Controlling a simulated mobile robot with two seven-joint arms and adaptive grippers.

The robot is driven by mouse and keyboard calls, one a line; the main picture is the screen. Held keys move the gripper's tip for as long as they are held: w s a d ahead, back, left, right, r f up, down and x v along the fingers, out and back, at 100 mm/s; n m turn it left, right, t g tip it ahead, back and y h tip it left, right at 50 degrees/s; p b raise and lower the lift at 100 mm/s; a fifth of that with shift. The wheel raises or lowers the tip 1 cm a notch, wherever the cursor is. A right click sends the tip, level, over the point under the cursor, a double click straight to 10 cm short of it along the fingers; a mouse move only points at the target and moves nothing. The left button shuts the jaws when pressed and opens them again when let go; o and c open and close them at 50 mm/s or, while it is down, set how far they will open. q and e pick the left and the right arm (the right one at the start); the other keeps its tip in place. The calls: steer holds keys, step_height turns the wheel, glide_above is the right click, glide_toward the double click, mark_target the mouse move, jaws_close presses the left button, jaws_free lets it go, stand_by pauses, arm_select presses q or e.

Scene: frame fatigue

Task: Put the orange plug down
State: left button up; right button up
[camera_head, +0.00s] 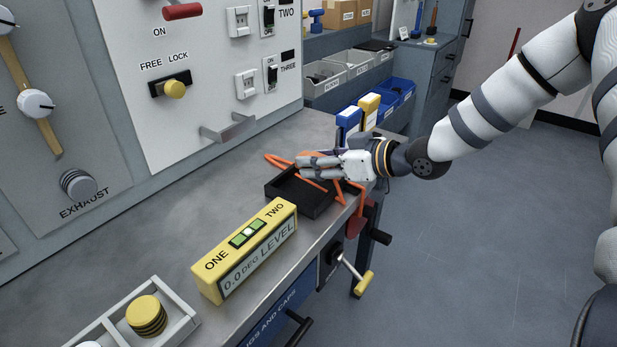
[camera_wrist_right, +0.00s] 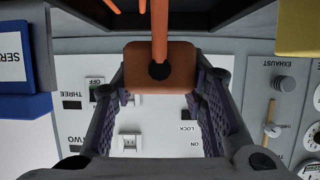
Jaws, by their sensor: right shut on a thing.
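My right gripper (camera_head: 304,167) is over the black tray (camera_head: 312,208) near the workbench's front edge. In the right wrist view its two fingers stand on either side of the orange plug (camera_wrist_right: 142,82), a block with a dark round hole and an orange stem or cord running from it. The gripper is shut on the plug. In the head view the hand mostly hides the plug, and the orange cord (camera_head: 340,191) shows around the hand and the tray. Whether the plug touches the tray is hidden. My left gripper is not in view.
A yellow level (camera_head: 245,250) lies on the bench (camera_head: 150,245) in front of the tray. A parts box (camera_head: 176,317) with yellow discs is at bottom left. Blue and yellow boxes (camera_head: 348,120) stand behind the hand. A control panel (camera_head: 205,75) with a handle rises at the back.

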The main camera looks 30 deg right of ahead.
mark_target(313, 189)
steer(key=shift+w+f, duration=0.3)
steer(key=shift+f, duration=0.55)
steer(key=f, duration=0.2)
steer(key=f+b, duration=0.1)
steer(key=shift+w+a+f, duration=0.2)
steer(key=shift+w+f, duration=0.1)
steer(key=shift+r, duration=0.25)
steer(key=shift+f, duration=0.15)
steer(key=o, duration=1.3)
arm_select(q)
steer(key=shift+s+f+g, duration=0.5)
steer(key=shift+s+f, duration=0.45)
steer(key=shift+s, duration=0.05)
